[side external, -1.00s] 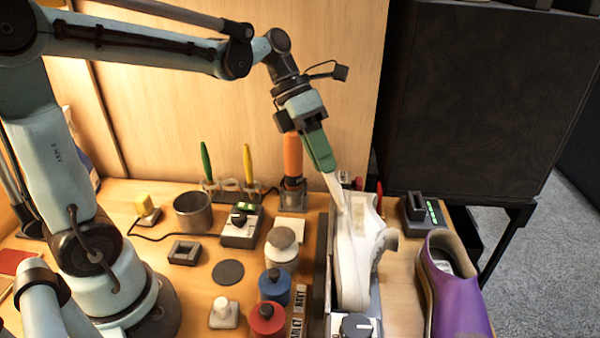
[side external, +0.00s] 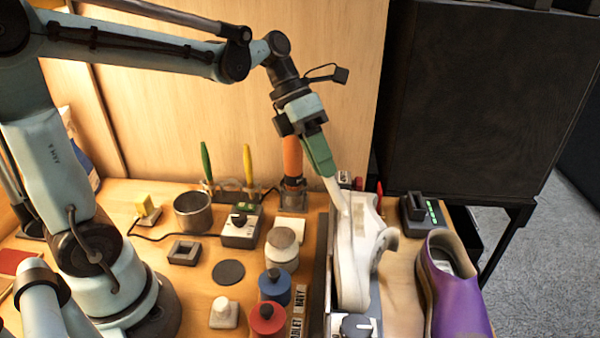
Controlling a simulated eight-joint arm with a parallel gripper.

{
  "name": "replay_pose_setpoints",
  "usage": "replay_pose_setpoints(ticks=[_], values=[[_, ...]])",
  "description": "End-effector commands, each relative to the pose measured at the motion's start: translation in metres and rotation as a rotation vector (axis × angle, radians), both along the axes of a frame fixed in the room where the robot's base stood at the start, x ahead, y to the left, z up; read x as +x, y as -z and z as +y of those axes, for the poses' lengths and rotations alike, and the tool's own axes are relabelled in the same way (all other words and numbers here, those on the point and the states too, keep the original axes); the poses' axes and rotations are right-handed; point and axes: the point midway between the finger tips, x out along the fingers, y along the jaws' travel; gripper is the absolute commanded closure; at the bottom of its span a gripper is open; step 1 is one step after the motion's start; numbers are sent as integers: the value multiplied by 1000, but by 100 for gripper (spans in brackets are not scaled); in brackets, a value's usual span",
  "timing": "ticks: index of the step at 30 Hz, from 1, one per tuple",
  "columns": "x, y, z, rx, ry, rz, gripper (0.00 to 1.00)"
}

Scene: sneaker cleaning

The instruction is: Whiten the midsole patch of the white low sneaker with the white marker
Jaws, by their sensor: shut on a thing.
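The white low sneaker (side external: 350,265) is held in a stand right of the table's middle, its toe end toward the camera. A beige patch (side external: 359,230) shows on its upward-facing side. My gripper (side external: 319,157) is above and left of the sneaker's far end, shut on the slim white marker (side external: 337,192). The marker slants down and right, with its lower end at the sneaker near the patch. I cannot tell whether the tip touches the surface. Green parts at the jaws hide the marker's upper end.
A purple shoe (side external: 455,295) stands at the right. Blue (side external: 273,288) and red (side external: 266,320) jars are left of the sneaker. An orange-handled tool (side external: 292,158) stands behind, close to my gripper. A rack with green (side external: 206,162) and yellow (side external: 247,165) tools is at the back.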

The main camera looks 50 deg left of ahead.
Motion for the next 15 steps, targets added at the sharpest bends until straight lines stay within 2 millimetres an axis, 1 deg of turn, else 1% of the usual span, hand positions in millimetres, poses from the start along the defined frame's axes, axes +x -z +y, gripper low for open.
replay_pose_setpoints(ticks=[10,15], values=[[14,2,14,0,-1,0,100],[11,1,11,0,0,0,100]])
